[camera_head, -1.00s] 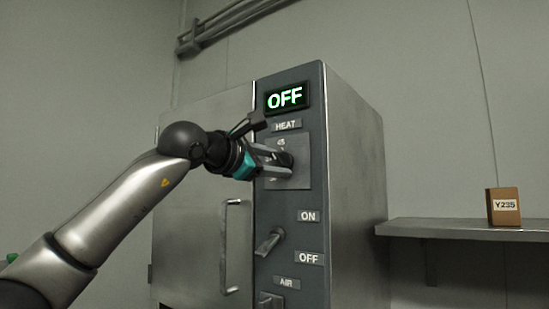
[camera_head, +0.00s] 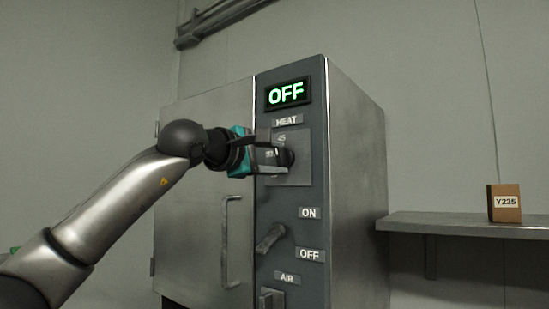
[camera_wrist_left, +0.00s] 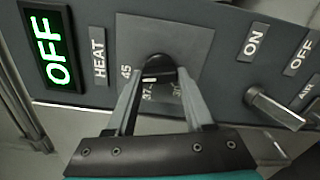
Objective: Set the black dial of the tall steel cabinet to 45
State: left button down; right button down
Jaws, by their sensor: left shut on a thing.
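The black dial (camera_head: 287,157) sits on a square steel plate (camera_head: 303,172) under the HEAT label on the tall steel cabinet (camera_head: 352,180). It also shows in the left wrist view (camera_wrist_left: 158,66), with the numbers 45 and 30 and one between them, partly hidden, printed around it. A short white mark shows near the dial's lower edge, but I cannot tell exactly which number it meets. My left gripper (camera_head: 281,158) is shut on the dial, one finger on each side. My right gripper is not in view.
The lit display (camera_head: 287,93) reads OFF. Below the dial are an ON/OFF lever (camera_head: 270,238) and an AIR switch (camera_head: 270,298). The door handle (camera_head: 229,240) stands out at left. A shelf (camera_head: 450,222) at right holds a box labelled Y235 (camera_head: 504,203).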

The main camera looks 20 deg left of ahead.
pick_arm(q)
jog(key=shift+c, duration=1.4)
grip_release()
jog(key=shift+s, duration=0.1)
jog(key=b+v, duration=0.5)
jog(key=v, duration=1)
